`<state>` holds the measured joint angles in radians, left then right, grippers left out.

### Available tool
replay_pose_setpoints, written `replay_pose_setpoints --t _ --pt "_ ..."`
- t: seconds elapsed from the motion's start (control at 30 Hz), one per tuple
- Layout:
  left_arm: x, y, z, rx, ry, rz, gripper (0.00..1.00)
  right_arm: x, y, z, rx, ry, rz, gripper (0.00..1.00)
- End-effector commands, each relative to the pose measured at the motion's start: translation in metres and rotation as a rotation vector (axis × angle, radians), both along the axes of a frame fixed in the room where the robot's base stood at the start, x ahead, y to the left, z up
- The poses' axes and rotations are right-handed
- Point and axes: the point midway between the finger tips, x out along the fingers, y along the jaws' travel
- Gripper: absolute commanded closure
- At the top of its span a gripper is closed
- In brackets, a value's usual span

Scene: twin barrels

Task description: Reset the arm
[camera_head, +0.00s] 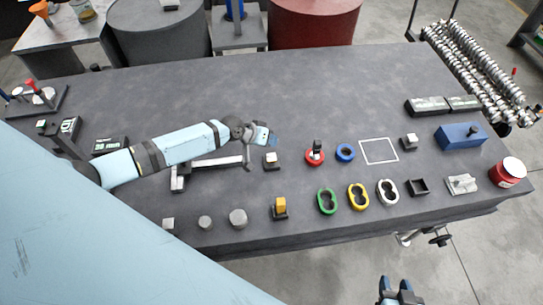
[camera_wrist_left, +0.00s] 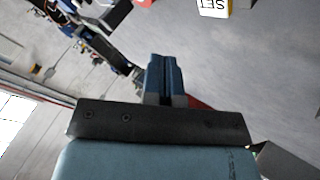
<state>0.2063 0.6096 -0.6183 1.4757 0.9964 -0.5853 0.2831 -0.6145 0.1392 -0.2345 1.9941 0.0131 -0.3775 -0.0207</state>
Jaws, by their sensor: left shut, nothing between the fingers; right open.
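My left arm reaches in from the left over the dark grey table (camera_head: 330,90). Its left gripper (camera_head: 272,138) is above the middle of the table, behind a small black stand with a pale block (camera_head: 271,161). In the left wrist view the blue fingers (camera_wrist_left: 165,78) are together with nothing between them. My right gripper (camera_head: 401,291) is at the bottom edge of the head view, in front of the table and over the floor. Its two dark blue fingers are apart and empty.
Red ring (camera_head: 315,158), blue ring (camera_head: 345,152) and several coloured double rings stand right of my left gripper. A blue box (camera_head: 460,136) and red can (camera_head: 508,171) are at the right. A metal bar (camera_head: 215,162) lies by my left arm.

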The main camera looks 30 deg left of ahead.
Motion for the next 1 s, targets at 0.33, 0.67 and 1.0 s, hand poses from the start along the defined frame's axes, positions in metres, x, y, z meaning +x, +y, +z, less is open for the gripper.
replay_pose_setpoints --t 0.33,0.67,1.0 --pt "0.0 0.0 0.0 0.0 0.0 0.0 1.0 0.0 0.0 -0.001 -0.001 0.002 0.0 0.57" --pt "-0.072 -0.071 0.011 0.054 0.016 -0.167 1.0 -0.001 -0.009 -0.006 -0.014 -0.003 -0.017 0.57" --pt "-0.209 -0.091 0.086 0.34 0.053 -0.271 1.0 -0.002 -0.007 -0.005 -0.01 -0.003 -0.016 0.57"
